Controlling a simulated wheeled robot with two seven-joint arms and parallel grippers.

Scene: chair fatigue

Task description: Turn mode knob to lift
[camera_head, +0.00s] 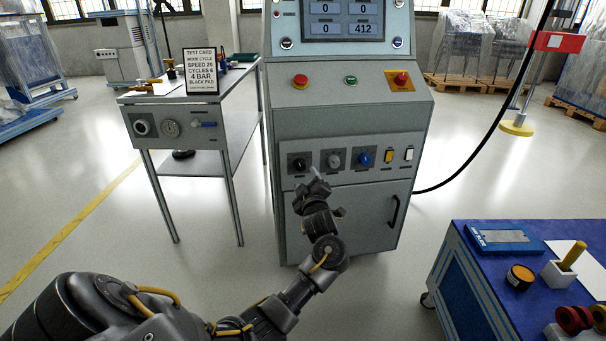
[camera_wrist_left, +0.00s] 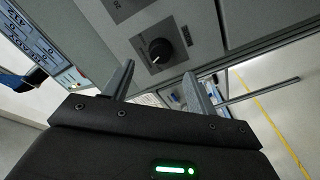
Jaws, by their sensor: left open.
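Three knobs sit in a row on the grey cabinet's lower panel: a black knob (camera_head: 299,163), a grey knob (camera_head: 334,159) and a blue knob (camera_head: 365,157). My left gripper (camera_head: 317,178) is in front of the panel, just below and between the black and grey knobs. In the left wrist view, my left gripper (camera_wrist_left: 158,76) is open and empty. The black knob (camera_wrist_left: 161,49), with a pale pointer mark, shows beyond the gap between its fingers, apart from them. My right gripper is out of view.
A yellow switch (camera_head: 388,156) and a white switch (camera_head: 408,154) are right of the knobs. A test card (camera_head: 201,72) stands on the side table (camera_head: 240,88) at left. A blue-topped cart (camera_head: 474,262) is at right.

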